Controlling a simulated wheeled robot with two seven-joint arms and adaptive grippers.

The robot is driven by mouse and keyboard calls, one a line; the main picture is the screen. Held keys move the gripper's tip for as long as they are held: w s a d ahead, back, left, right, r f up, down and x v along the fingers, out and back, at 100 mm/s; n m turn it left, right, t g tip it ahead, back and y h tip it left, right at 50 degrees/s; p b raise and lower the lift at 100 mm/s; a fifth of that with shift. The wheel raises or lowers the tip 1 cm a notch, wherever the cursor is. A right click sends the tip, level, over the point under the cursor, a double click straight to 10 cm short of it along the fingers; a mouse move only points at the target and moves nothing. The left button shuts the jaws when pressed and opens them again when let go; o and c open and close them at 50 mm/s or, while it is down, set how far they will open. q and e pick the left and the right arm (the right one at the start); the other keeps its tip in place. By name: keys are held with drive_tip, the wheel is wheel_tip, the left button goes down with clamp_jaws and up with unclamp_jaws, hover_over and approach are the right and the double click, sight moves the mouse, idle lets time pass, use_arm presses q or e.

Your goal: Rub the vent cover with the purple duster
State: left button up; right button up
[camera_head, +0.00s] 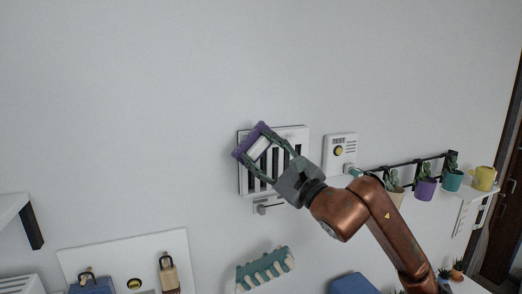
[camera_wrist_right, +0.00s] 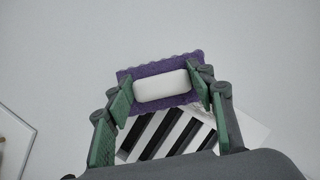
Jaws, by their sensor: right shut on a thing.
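The vent cover (camera_head: 298,134) is a white slatted panel with dark slots, fixed on the grey wall. It also shows at the bottom of the right wrist view (camera_wrist_right: 250,130), partly hidden by my gripper. The purple duster (camera_head: 240,151) has a white handle block on a purple pad; in the right wrist view the pad (camera_wrist_right: 125,80) lies beyond the fingers. My right gripper (camera_head: 259,150) is shut on the duster's white block, with its green fingers on either side. The duster is in front of the cover's upper left part; I cannot tell whether it touches. My left gripper is not in view.
A white wall box with a yellow button (camera_head: 340,149) is right of the vent cover. A black rail with potted plants (camera_head: 425,187) and a yellow mug (camera_head: 483,178) are further right. A teal rack (camera_head: 265,269) is below. The upper wall is clear.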

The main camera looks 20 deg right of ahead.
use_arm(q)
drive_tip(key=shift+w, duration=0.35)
use_arm(e)
drive_tip(key=shift+w, duration=0.4)
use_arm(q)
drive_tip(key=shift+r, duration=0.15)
use_arm(e)
drive_tip(key=shift+w, duration=0.45)
drive_tip(key=shift+d, duration=0.15)
drive_tip(key=shift+s+d+b, duration=0.1)
drive_tip(key=shift+d+b, duration=0.3)
drive_tip(key=shift+d, duration=0.5)
use_arm(q)
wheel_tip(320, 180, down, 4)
drive_tip(key=b, duration=0.3)
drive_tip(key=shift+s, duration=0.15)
use_arm(e)
drive_tip(key=d, duration=1.2)
drive_tip(key=shift+s+d, duration=0.3)
drive_tip(key=shift+s, duration=0.05)
